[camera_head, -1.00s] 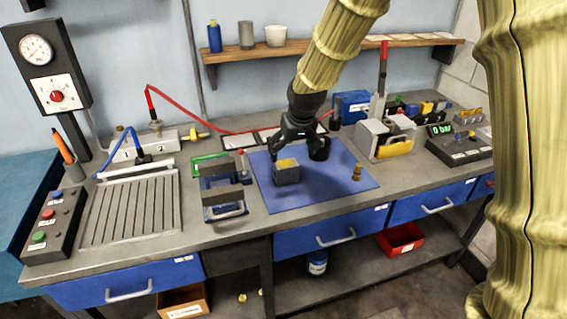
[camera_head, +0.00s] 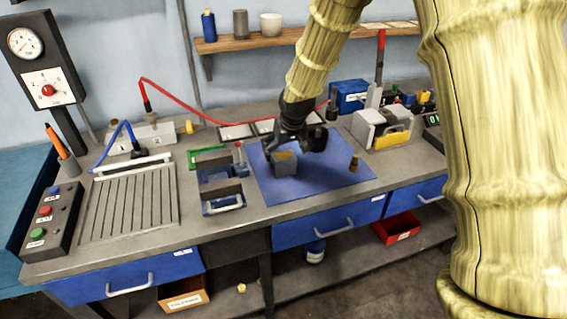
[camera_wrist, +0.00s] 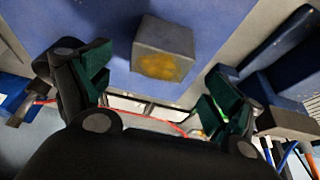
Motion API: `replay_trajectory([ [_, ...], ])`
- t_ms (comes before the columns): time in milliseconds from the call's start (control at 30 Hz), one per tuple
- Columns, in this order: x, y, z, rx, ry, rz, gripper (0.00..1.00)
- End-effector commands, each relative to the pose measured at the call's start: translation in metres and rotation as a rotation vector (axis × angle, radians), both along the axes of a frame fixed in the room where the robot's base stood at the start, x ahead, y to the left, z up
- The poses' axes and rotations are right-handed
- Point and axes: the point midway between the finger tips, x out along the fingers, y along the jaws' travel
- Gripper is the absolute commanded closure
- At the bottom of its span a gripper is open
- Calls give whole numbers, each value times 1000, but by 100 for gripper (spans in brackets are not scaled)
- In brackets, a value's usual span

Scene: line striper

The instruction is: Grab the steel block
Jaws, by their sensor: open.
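My gripper (camera_head: 291,148) is above and just behind the block in the head view. In the wrist view my gripper (camera_wrist: 155,85) is open, with its green-padded fingers apart and nothing between them.
A small brass piece (camera_head: 354,162) stands on the mat's right side. Blue-and-grey holders (camera_head: 222,198) stand left of the mat. A grey machine with a yellow front (camera_head: 384,129) is at the right. A red hose (camera_head: 180,100) runs behind. The mat's front is clear.

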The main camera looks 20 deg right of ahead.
Motion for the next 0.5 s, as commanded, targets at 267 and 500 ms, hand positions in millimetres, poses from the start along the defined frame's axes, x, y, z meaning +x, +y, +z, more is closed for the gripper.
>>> replay_trajectory([
  [267,10,0,-25,0,3,-1,8],
  [500,15,0,-39,0,2,0,8],
])
